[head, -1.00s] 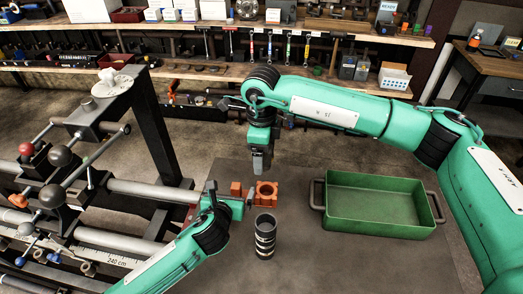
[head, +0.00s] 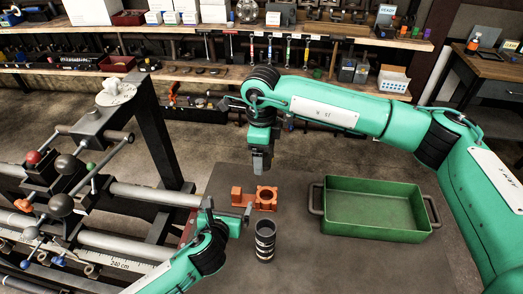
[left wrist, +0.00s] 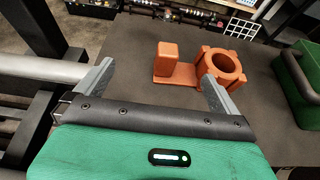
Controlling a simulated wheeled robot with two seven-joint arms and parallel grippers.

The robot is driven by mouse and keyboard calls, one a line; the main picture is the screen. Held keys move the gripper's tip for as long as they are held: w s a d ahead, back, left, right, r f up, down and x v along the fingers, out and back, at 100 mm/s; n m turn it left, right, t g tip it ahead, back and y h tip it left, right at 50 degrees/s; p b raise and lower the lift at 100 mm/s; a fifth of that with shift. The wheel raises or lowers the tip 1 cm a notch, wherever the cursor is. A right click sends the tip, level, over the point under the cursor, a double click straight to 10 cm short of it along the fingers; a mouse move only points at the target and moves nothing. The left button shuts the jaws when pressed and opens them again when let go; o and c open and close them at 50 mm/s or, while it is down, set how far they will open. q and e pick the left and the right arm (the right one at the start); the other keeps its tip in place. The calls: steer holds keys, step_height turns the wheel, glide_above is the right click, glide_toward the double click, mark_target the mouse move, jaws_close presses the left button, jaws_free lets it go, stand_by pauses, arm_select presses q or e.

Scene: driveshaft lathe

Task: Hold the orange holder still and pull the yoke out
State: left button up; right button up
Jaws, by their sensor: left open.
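The orange holder (head: 266,199) stands on the dark grey table, with a square upright block on its left and a ring on its right. In the left wrist view the holder (left wrist: 189,79) shows its ring with an open hole. My left gripper (head: 229,210) is open and empty, just on the near side of the holder. In the left wrist view the left gripper's fingers (left wrist: 158,75) are spread wide, with the orange block beyond the gap. My right gripper (head: 260,162) points down above and behind the holder; its finger gap is unclear. I cannot make out a yoke.
A black ringed cylinder (head: 265,241) stands upright just in front of the holder. A green tray (head: 375,230) with side handles is to the right. A lathe with long bars (head: 150,193) fills the left. Bare table lies in front right.

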arm_select(q)
steer(key=v, duration=1.2)
steer(key=shift+r, duration=0.15)
arm_select(e)
steer(key=shift+r, duration=0.2)
